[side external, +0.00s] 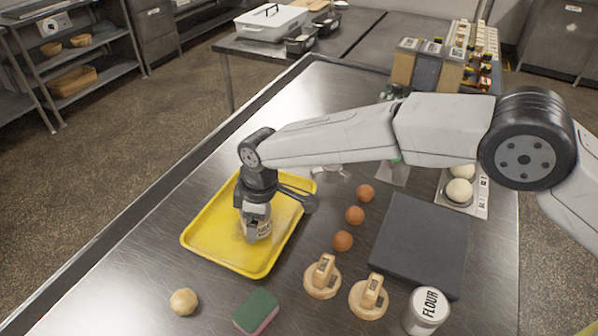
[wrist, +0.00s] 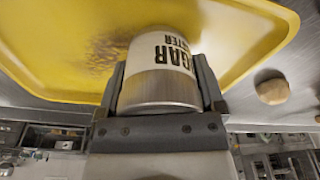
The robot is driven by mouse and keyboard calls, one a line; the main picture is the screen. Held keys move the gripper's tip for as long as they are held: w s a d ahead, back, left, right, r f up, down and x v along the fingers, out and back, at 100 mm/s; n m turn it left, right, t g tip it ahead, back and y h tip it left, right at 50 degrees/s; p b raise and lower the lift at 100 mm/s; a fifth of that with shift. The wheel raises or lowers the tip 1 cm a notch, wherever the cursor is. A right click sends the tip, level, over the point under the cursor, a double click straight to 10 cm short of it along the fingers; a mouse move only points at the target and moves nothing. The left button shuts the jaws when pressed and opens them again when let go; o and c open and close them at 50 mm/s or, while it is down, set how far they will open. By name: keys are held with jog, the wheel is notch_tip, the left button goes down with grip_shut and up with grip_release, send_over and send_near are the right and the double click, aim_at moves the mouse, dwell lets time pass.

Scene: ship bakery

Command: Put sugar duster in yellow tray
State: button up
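The sugar duster (side external: 264,229), a white can with black lettering and a metallic end, is between the fingers of my gripper (side external: 255,220). In the wrist view the sugar duster (wrist: 161,82) fills the gap between the two fingers of my gripper (wrist: 161,88), which look shut on it. The yellow tray (side external: 209,240) lies on the steel table, and the duster is over its inside area. I cannot tell whether the duster's bottom touches the tray floor. The gripper hides part of the duster in the side view. The yellow tray (wrist: 62,50) also spreads behind the duster in the wrist view.
A dough ball (side external: 184,301) and a green sponge (side external: 256,311) lie in front of the tray. Brown eggs (side external: 354,215), wooden stamps (side external: 321,277), a dark board (side external: 421,243) and a flour can (side external: 426,311) stand to the right. Table left of the tray is clear.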

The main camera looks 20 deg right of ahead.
jog(key=shift+o, duration=0.7)
jog(key=shift+r, duration=0.15)
jog(key=r, duration=0.4)
jog(key=d+r, duration=0.1)
jog(key=r, duration=0.7)
jog(key=shift+s+d, duration=0.3)
jog(key=shift+s, duration=0.05)
jog(key=s+d+f+m+t, duration=0.15)
jog(key=d+m, duration=0.55)
jog(key=d, duration=1.7)
jog(key=s+d+f+m, duration=0.2)
jog(key=s+d+m, duration=0.1)
jog(key=s+d, duration=0.4)
jog(key=s+d+f+m+h, duration=0.1)
jog(key=s+d+f+m, duration=0.1)
jog(key=s+d, duration=0.6)
jog(key=shift+s+d+f+m+h, duration=0.3)
jog(key=shift+s+m, duration=0.4)
jog(key=shift+s, duration=0.2)
